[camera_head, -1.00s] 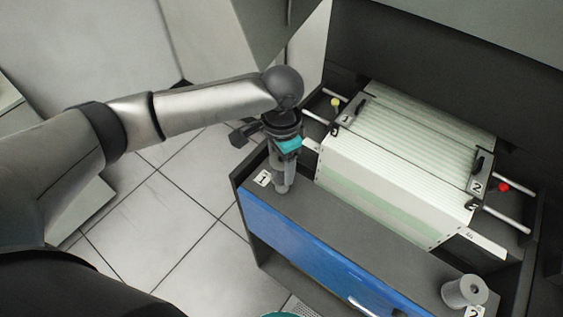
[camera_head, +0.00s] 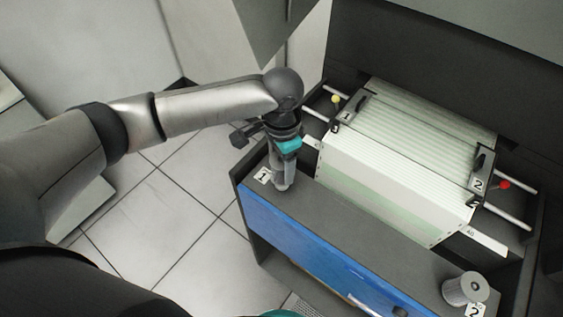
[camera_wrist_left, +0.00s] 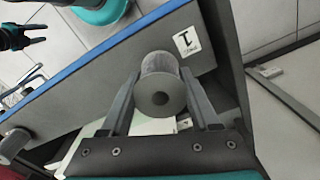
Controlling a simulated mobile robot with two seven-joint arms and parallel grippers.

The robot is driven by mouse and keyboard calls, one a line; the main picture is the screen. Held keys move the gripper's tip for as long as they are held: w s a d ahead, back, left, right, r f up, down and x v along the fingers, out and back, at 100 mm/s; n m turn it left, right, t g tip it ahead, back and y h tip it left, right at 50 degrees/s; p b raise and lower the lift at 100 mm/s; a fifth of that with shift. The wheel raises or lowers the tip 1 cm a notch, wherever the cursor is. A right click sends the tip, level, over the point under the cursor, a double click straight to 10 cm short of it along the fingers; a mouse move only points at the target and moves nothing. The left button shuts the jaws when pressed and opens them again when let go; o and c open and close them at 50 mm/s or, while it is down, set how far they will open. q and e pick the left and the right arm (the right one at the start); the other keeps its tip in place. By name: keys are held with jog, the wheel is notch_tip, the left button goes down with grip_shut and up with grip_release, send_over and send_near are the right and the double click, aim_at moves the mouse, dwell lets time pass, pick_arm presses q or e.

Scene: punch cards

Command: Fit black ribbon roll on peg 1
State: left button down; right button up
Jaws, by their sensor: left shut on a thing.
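My left gripper (camera_head: 281,182) points down at the left end of the dark ledge, beside the label 1 (camera_head: 264,177). It is shut on the ribbon roll, a grey cylinder that also shows in the left wrist view (camera_wrist_left: 161,92), upright between the two fingers with a dark hole in its near end. The label 1 (camera_wrist_left: 187,41) lies close beside it there. Peg 1 is not visible; I cannot tell whether the roll is around it or resting on the ledge. A dark two-pronged shape (camera_wrist_left: 25,38) at the upper left may be my right gripper; its state is unclear.
A second grey roll (camera_head: 465,290) stands at the ledge's right end by the label 2 (camera_head: 475,310). A white stack of cards (camera_head: 400,170) with rails lies behind the ledge. A blue front panel (camera_head: 310,250) is below. The ledge between the rolls is clear.

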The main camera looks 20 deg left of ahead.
pick_arm(q)
jog(key=shift+f+b, duration=0.35)
jog(key=shift+f, duration=1.1)
dwell(0.5)
jog(key=shift+c, duration=0.2)
grip_release()
notch_tip(320, 180, up, 15)
jog(key=shift+r+p, duration=0.15)
jog(key=shift+p, duration=0.25)
